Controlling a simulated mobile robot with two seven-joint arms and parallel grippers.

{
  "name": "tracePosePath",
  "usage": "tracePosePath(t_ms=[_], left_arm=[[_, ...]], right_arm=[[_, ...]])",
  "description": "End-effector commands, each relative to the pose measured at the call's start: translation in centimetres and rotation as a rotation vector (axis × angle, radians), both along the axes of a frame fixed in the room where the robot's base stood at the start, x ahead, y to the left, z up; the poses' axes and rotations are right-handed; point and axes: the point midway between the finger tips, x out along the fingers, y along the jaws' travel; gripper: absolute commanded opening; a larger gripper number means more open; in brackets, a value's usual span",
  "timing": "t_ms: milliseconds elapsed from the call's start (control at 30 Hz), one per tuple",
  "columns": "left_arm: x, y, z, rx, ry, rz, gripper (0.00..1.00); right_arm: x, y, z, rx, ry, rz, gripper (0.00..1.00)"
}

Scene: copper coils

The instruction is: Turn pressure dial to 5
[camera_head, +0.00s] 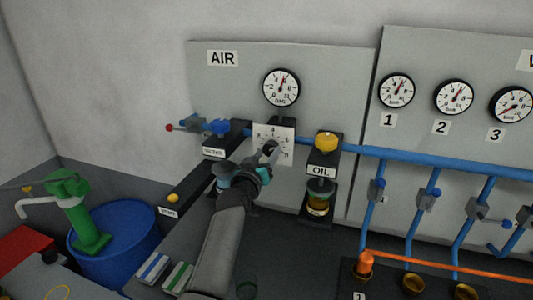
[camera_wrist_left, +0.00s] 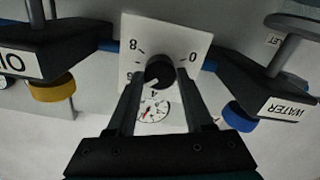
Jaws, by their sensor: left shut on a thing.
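The pressure dial is a black knob (camera_wrist_left: 160,71) on a white square plate (camera_wrist_left: 185,42) marked with numbers, upside down in the left wrist view. A pale mark on the knob points to the lower left there, seemingly between 4 and 6. My left gripper (camera_wrist_left: 159,80) is shut on the knob, one finger on each side. In the head view the plate (camera_head: 286,150) sits under the AIR gauge (camera_head: 281,87), and my left gripper (camera_head: 269,151) covers much of the knob. My right gripper is not in view.
The WATER unit with its blue knob (camera_head: 219,127) is left of the dial. The OIL unit with its yellow cap (camera_head: 326,141) is close on the right. A blue pipe (camera_head: 400,155) runs right. A blue barrel (camera_head: 120,232) with a green pump (camera_head: 75,205) stands at left.

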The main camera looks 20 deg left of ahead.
Motion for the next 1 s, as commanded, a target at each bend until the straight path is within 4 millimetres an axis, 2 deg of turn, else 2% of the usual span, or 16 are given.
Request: tracePosePath(t_ms=[200, 500, 1000], left_arm=[[-0.01, -0.02, 0.00, -0.142, 0.007, -0.001, 0.00], [-0.01, -0.04, -0.06, -0.259, 0.011, -0.001, 0.00], [-0.01, -0.05, -0.09, -0.280, 0.011, -0.001, 0.00]], right_arm=[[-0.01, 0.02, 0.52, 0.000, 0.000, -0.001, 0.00], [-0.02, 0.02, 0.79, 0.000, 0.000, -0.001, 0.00], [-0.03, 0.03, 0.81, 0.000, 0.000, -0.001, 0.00]])
